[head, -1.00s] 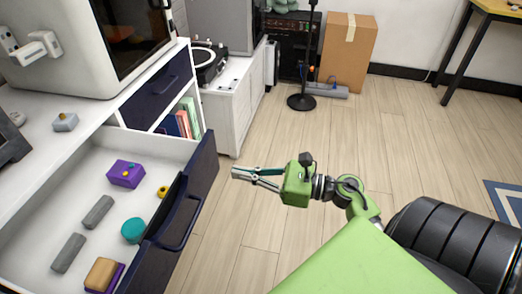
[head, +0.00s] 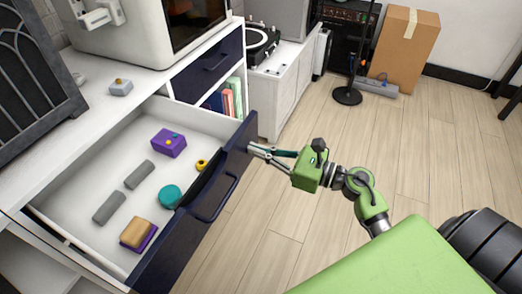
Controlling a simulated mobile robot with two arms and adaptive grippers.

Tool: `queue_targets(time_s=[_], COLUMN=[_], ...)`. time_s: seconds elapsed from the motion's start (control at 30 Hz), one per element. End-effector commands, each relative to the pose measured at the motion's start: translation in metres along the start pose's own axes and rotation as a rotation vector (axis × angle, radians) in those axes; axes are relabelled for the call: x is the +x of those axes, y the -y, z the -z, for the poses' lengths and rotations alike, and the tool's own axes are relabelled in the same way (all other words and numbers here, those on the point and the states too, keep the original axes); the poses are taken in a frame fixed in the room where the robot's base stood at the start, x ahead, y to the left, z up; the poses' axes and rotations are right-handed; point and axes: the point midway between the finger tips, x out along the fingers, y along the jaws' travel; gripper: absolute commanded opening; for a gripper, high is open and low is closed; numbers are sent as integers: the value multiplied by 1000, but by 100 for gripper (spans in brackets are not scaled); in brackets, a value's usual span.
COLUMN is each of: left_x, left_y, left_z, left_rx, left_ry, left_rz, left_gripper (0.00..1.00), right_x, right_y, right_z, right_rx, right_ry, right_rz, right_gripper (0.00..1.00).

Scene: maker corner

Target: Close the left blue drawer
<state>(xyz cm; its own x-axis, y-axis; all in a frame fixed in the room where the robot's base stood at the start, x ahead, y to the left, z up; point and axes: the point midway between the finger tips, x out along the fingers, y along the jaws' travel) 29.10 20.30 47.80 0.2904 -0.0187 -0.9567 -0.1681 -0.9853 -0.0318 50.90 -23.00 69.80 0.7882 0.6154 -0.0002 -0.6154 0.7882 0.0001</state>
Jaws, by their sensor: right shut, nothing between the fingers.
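The left blue drawer (head: 165,257) stands pulled out of the white cabinet, its dark blue front and bar handle (head: 217,199) facing right. Inside lie a purple block (head: 169,143), two grey bars, a teal round piece (head: 170,196), a small yellow ring and a tan block on a purple one. My right gripper (head: 252,149) is shut and empty. Its fingertips are at the outer face of the drawer front, near its far end; I cannot tell if they touch. My left gripper is not in view.
Another dark blue drawer (head: 208,64) at the back is shut, above a shelf with books (head: 228,100). A white machine (head: 150,30) stands on the cabinet top. A turntable cabinet (head: 283,95) and a cardboard box (head: 404,48) stand farther back. The wooden floor at right is clear.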

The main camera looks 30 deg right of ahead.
Motion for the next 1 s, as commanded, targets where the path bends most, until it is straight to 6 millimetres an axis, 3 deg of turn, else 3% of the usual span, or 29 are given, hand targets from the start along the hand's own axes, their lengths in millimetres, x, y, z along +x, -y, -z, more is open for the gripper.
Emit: queue_targets(time_s=[0.27,0.67,0.93,1.0], left_x=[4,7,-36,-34], left_y=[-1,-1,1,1], left_z=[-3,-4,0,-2], left_rx=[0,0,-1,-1], left_ry=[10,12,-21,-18], left_rz=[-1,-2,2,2], left_gripper=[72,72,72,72], right_x=[50,161,231,246], right_y=[1,1,1,1], right_z=[-2,-1,0,1], right_rx=[-4,-3,-3,-2], right_ry=[3,2,2,2], right_rz=[-1,0,0,0], right_gripper=[0,0,0,0])
